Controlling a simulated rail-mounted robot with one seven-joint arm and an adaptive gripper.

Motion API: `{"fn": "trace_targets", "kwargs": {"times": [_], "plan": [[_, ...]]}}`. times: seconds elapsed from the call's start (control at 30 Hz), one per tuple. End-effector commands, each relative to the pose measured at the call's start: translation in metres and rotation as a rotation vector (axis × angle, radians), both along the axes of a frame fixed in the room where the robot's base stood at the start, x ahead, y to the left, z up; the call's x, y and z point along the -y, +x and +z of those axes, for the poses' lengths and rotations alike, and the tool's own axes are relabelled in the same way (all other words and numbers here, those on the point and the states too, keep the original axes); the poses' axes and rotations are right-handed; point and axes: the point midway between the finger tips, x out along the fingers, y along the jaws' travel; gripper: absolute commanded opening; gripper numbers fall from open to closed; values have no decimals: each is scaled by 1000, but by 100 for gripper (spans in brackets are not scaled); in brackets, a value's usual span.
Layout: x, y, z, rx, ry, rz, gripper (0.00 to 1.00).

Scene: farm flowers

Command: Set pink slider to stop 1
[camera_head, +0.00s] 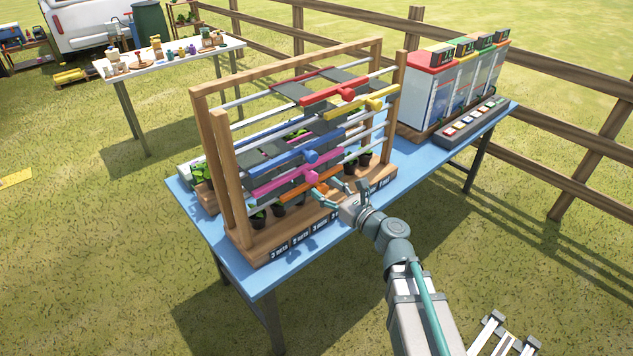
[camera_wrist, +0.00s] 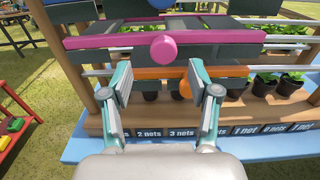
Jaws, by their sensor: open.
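The pink slider (camera_head: 284,182) is a bar with a round knob on a rail low in the wooden frame. In the wrist view the pink slider (camera_wrist: 200,38) spans most of the picture, its knob (camera_wrist: 163,47) a little left of the middle. My gripper (camera_head: 330,192) is open and empty in front of the rack. In the wrist view my gripper (camera_wrist: 158,77) has its fingertips apart, below the pink knob, around the level of the orange slider (camera_wrist: 150,73). Which stop the pink slider is at cannot be told.
Red (camera_head: 333,92), yellow (camera_head: 376,103) and blue (camera_head: 291,157) sliders sit on rails above. Potted plants (camera_wrist: 262,83) stand behind the lower rails. Labels such as "3 nets" (camera_wrist: 181,133) line the base. A display cabinet (camera_head: 440,90) stands right on the blue table (camera_head: 262,283).

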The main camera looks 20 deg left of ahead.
Motion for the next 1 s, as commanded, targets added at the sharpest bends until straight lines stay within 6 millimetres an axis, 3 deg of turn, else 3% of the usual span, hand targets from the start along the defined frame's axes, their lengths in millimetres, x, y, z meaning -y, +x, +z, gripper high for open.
{"fn": "trace_targets", "kwargs": {"times": [0.1,0.3,1.0], "plan": [[20,-14,0,0,0,-2,61],[37,-24,0,-1,-1,0,61],[40,-27,0,49,-30,8,61]]}}
